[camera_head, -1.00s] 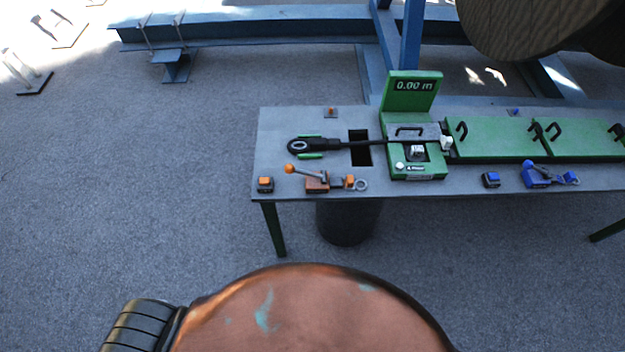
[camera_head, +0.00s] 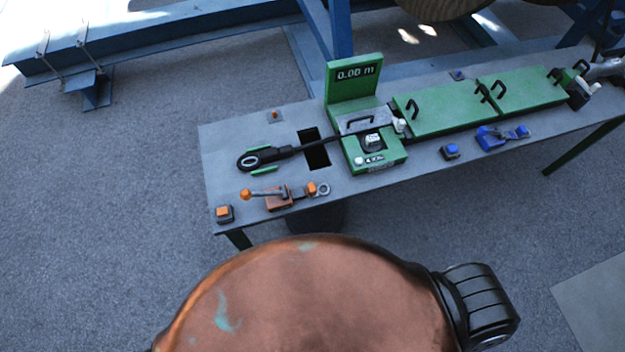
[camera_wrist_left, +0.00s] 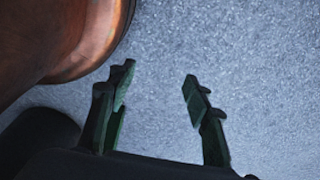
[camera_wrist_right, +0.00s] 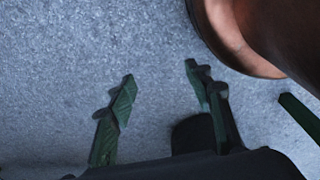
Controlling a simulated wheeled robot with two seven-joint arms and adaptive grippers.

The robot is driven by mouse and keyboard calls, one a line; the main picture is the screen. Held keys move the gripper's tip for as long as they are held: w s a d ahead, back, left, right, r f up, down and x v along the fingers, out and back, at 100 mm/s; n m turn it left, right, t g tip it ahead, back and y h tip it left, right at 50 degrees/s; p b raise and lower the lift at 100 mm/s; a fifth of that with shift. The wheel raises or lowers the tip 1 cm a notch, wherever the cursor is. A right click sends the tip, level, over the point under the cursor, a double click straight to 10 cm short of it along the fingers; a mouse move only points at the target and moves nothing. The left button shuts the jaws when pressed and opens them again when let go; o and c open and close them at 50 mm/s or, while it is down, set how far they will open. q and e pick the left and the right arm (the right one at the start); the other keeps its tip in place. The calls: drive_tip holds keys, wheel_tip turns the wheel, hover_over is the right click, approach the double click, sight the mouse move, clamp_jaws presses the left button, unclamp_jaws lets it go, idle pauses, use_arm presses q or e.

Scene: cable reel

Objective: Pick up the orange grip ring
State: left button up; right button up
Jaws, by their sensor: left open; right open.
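An orange clamp (camera_head: 279,198) with an orange ball-ended lever (camera_head: 246,195) sits near the front edge at the left end of the grey bench. At its right end is a small orange piece (camera_head: 311,188) with a grey metal ring (camera_head: 323,189). I cannot tell for sure which part is the orange grip ring. My left gripper (camera_wrist_left: 160,72) is open and empty over bare grey floor in the left wrist view. My right gripper (camera_wrist_right: 160,72) is open and empty over the floor in the right wrist view. Neither gripper shows in the head view.
The grey bench (camera_head: 222,158) holds an orange button (camera_head: 224,213), a black eye-ended cable (camera_head: 258,158), a green meter (camera_head: 353,78) reading 0.00 m, green covers (camera_head: 445,103) and a blue clamp (camera_head: 492,138). A blue beam (camera_head: 170,38) lies behind. Floor to the left is free.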

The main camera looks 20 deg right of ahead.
drive_tip(key=w+r+p, duration=0.1)
drive_tip(key=w+r, duration=0.3)
drive_tip(key=w, duration=0.1)
use_arm(q)
drive_tip(key=s+r+p, duration=0.2)
drive_tip(key=s+r, duration=0.2)
drive_tip(key=s, duration=0.2)
use_arm(e)
wheel_tip(320, 180, up, 45)
drive_tip(key=n+g+y+p, duration=0.1)
drive_tip(key=n+y+p, duration=0.5)
drive_tip(key=n, duration=1.1)
hover_over(319, 188)
drive_tip(key=s+p, duration=0.1)
drive_tip(key=h, duration=0.1)
drive_tip(key=p+x, duration=0.1)
drive_tip(key=x, duration=0.4)
drive_tip(key=shift+d+f, duration=0.1)
drive_tip(key=shift+d, duration=0.05)
use_arm(q)
drive_tip(key=w+r, duration=0.3)
drive_tip(key=r, duration=0.5)
drive_tip(key=shift+w+a, duration=0.2)
drive_tip(key=shift+a, duration=0.1)
